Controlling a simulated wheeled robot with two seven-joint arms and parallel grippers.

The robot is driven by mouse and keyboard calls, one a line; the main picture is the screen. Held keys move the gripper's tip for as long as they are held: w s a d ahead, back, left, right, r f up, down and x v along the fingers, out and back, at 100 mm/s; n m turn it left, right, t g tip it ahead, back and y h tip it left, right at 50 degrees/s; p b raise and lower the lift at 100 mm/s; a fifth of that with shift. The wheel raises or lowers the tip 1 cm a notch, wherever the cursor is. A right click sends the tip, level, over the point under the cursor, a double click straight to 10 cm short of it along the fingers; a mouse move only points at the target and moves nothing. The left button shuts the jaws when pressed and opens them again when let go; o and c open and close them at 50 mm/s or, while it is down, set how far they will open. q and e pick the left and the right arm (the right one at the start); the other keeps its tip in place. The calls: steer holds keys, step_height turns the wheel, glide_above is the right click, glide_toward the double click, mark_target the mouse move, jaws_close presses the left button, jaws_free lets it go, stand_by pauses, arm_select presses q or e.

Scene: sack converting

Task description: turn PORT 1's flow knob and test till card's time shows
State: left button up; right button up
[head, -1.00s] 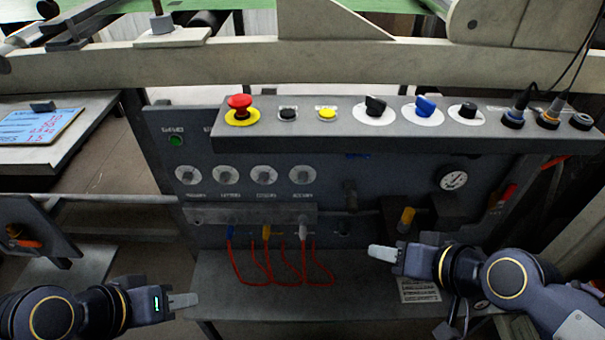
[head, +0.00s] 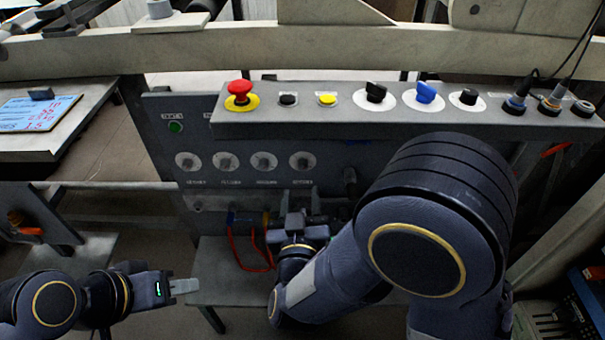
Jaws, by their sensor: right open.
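Several round white dials with grey centres sit in a row on the dark panel (head: 163,130); the labels under them are too small to read, so I cannot tell which is PORT 1. My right gripper (head: 298,197) is open, just below the rightmost dial (head: 301,162), in front of the grey manifold strip. Whether it touches anything there is unclear. My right arm hides the strip's right part and some fittings. A blue card (head: 38,113) with red writing lies on the left table; its text is unreadable. My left gripper (head: 186,286) is low at left, away from the panel.
A control ledge (head: 300,125) juts out above the dials, with a red emergency button (head: 238,91), a yellow button (head: 327,100), a black selector (head: 376,92) and a blue selector (head: 425,93). Red tubes (head: 240,255) hang below the strip. A beam crosses above.

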mark_target(303, 169)
steer(key=w+b, duration=0.1)
steer(key=w, duration=0.6)
steer(key=shift+d+b, duration=0.15)
steer(key=shift+b, duration=0.15)
jaws_close()
